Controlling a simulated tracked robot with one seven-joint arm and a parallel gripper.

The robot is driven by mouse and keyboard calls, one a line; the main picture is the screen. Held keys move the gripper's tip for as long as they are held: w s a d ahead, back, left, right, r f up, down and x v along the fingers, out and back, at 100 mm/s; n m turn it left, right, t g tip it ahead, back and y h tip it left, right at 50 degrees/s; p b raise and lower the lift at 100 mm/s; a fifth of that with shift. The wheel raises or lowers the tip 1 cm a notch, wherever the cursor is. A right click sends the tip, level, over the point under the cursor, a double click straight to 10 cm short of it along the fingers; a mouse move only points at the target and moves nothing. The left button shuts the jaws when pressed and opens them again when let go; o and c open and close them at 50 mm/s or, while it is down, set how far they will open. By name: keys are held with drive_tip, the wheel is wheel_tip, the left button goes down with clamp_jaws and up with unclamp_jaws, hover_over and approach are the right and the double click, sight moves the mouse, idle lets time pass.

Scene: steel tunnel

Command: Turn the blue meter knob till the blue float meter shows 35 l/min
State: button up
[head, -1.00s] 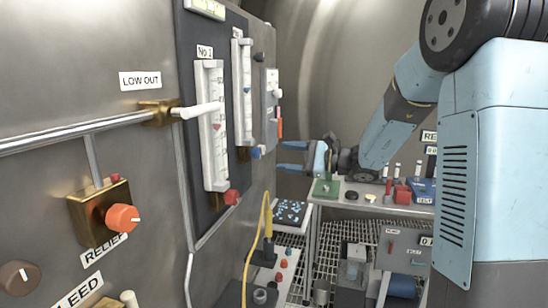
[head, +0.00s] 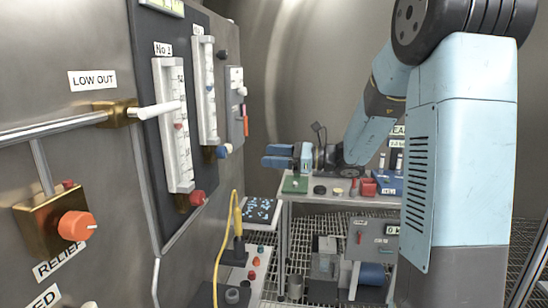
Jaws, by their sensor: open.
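The blue meter knob (head: 224,151) sits at the foot of the farther float meter (head: 206,90) on the left panel. A small blue float (head: 209,86) shows in that tube; its scale is too small to read. The nearer meter (head: 174,125), labelled No 1, has a red float and a red knob (head: 198,197). My gripper (head: 264,156) is open, its two blue fingers pointing left toward the panel. It appears to the right of the blue knob with a gap between them, and holds nothing.
A white lever (head: 157,110) on the LOW OUT pipe and an orange relief knob (head: 76,226) stick out of the panel. A bench (head: 330,199) with a green block, red items and a blue box stands below my gripper. A yellow cable (head: 232,215) hangs lower down.

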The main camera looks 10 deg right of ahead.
sight(226, 152)
drive_tip(key=m, duration=0.6)
drive_tip(key=shift+s, duration=0.1)
drive_tip(key=shift+m, duration=0.3)
drive_tip(key=w+a+n, duration=0.1)
drive_tip(key=a, duration=0.3)
drive_tip(key=w+a+n, duration=0.2)
drive_tip(key=a, duration=0.2)
drive_tip(key=w+a+n, duration=0.1)
drive_tip(key=w+a, duration=0.1)
drive_tip(key=a, duration=0.3)
drive_tip(key=shift+r+n, duration=0.2)
drive_tip(key=shift+n, duration=0.2)
drive_tip(key=shift+c, duration=0.4)
